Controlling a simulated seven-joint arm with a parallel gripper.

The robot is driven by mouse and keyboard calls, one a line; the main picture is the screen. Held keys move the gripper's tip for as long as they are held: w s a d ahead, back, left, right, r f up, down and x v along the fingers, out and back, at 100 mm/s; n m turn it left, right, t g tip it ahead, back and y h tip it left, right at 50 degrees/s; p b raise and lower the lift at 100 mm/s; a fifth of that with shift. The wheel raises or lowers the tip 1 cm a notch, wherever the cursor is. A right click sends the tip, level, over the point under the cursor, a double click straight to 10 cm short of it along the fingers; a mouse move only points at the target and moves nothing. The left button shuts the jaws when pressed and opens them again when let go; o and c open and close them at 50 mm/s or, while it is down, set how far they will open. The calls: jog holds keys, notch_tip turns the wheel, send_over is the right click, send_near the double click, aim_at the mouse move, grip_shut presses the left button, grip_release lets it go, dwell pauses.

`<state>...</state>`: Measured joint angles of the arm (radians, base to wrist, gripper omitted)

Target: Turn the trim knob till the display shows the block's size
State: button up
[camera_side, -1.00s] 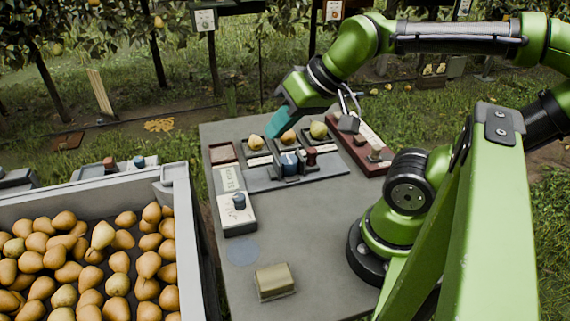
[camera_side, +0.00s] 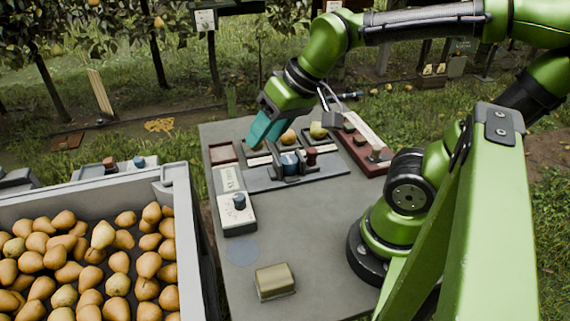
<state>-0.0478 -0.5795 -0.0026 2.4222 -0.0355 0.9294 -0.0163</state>
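The trim knob (camera_side: 239,201) is a dark blue knob on a white box at the left edge of the grey table. A small pale display (camera_side: 230,179) sits just behind it, with dark characters too small to read. The block (camera_side: 275,281) is olive-tan and lies near the table's front edge, in front of the knob box. My gripper (camera_side: 258,140) has teal fingers and points down over the row of small trays, behind and to the right of the knob, apart from it. Its finger gap is not clear, and nothing shows in it.
A grey fixture (camera_side: 253,184) with a blue and a dark red part stands mid-table. Pears (camera_side: 288,137) sit in small trays behind it. A dark red board (camera_side: 367,160) lies at the right. A crate (camera_side: 189,210) of pears stands left. The table's front middle is mostly clear.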

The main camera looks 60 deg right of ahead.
aim_at(239, 196)
jog(key=shift+o, duration=0.9)
jog(key=w+a+f+n+g+h, duration=0.1)
jog(key=w+f+n+g, duration=0.1)
jog(key=w+n+g, duration=0.2)
jog(key=w+n, duration=0.1)
jog(key=w, duration=0.2)
jog(key=shift+a+g+h, duration=0.25)
jog(key=shift+g+h, duration=0.05)
jog(key=shift+g, duration=0.1)
jog(key=f+n, duration=0.1)
jog(key=f, duration=0.4)
jog(key=f+n, duration=0.1)
jog(key=f, duration=0.4)
jog(key=f+n+g, duration=0.1)
jog(key=f, duration=0.4)
jog(key=shift+w+d+f+h, duration=0.2)
jog(key=shift+w+f+h, duration=0.1)
jog(key=shift+w+f, duration=0.05)
jog(key=c, duration=1)
jog(key=shift+c, duration=0.2)
